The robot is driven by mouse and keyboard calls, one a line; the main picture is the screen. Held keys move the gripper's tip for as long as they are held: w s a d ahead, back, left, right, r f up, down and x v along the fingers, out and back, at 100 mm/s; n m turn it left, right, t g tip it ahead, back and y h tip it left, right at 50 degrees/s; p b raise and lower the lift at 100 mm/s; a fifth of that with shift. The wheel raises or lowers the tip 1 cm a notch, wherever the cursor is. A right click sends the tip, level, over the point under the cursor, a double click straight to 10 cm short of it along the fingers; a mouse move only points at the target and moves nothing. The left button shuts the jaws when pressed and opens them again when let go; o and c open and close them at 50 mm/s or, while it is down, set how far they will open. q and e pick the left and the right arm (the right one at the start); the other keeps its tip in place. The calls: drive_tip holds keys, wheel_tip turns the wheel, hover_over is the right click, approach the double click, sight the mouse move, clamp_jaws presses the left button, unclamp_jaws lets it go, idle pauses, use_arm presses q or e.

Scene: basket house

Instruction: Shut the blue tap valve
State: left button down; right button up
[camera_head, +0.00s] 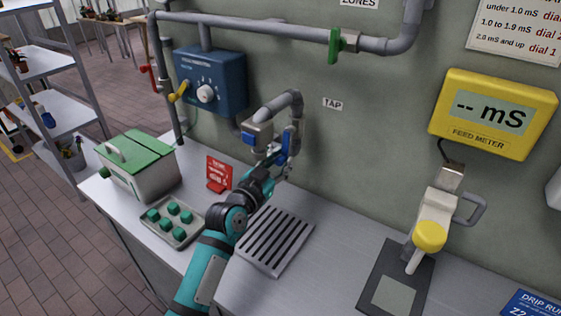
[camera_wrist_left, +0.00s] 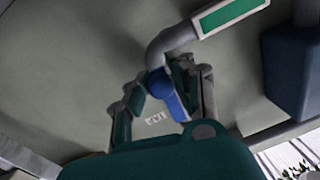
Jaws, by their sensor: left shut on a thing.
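The blue tap valve (camera_head: 281,147) is on the grey tap pipe (camera_head: 278,104) that comes out of the wall, left of the "TAP" label. My left gripper (camera_head: 274,157) reaches up to it from below, with its fingers around the blue handle and partly hiding it. In the left wrist view the blue valve (camera_wrist_left: 171,96) sits between the two dark fingers of the left gripper (camera_wrist_left: 157,101), which is shut on it. My right gripper is not in view.
Below is a slotted drain grate (camera_head: 273,240). Left stand a red sign (camera_head: 218,174), a tray of green cubes (camera_head: 171,234) and a green-lidded box (camera_head: 150,187). A yellow feed meter (camera_head: 493,113) hangs right. A green valve (camera_head: 334,45) is on the upper pipe.

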use_arm(q)
drive_tip(key=shift+f, duration=0.2)
idle(0.3)
